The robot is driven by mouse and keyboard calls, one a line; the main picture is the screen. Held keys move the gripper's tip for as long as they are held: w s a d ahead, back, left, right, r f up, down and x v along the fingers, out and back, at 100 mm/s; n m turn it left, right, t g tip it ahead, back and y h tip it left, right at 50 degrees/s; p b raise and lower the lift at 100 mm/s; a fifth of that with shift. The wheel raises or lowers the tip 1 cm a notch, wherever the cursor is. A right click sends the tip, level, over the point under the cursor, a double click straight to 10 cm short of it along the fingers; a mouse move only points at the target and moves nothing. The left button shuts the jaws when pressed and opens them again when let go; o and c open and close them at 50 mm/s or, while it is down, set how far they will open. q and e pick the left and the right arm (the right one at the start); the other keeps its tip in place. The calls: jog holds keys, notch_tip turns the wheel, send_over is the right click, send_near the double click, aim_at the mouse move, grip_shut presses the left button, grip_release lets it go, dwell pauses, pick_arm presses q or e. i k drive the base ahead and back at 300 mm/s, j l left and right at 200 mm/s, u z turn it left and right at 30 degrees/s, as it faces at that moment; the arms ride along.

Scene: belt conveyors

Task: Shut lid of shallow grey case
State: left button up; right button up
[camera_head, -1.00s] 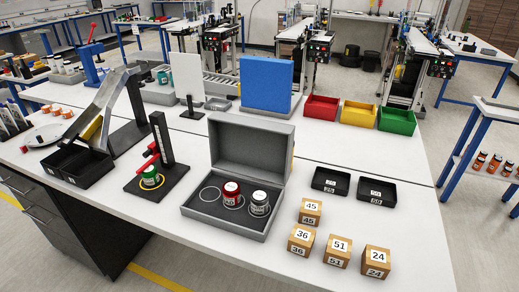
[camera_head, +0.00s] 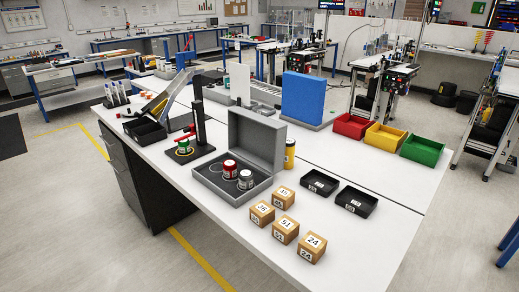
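The shallow grey case (camera_head: 208,181) stands open on the white table, left of the middle of the view. Its lid (camera_head: 256,141) is raised upright at the back. Neither of my grippers shows in the view.
Numbered wooden blocks (camera_head: 285,231) stand in front and to the right. Two black trays (camera_head: 356,201) lie behind them. A yellow can (camera_head: 290,154) stands just behind the lid. A black stand with a red lever (camera_head: 198,130) is to the left. Bare table lies in front of the case.

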aim_at(261, 141)
jog(key=k+l+u, duration=0.15)
jog(key=l, duration=0.25)
jog(key=l+u, duration=0.15)
jog(key=l, duration=0.25)
jog(key=k+l+u, duration=0.2)
jog(key=l, duration=0.2)
jog(key=k+l+u, duration=0.15)
jog(key=l, duration=0.2)
jog(key=k+l+u, duration=0.15)
jog(key=l, duration=0.2)
jog(key=i+l+u, duration=0.1)
jog(key=l+u, duration=0.2)
jog(key=l, duration=0.6)
jog(key=l+u, duration=0.25)
jog(key=l, duration=0.65)
jog(key=k+l+u, duration=0.1)
jog(key=l+u, duration=0.2)
jog(key=l, duration=0.6)
jog(key=i+l, duration=0.15)
jog(key=l, duration=0.35)
jog(key=i+l+u, duration=0.15)
jog(key=l, duration=0.8)
jog(key=i+u, duration=0.05)
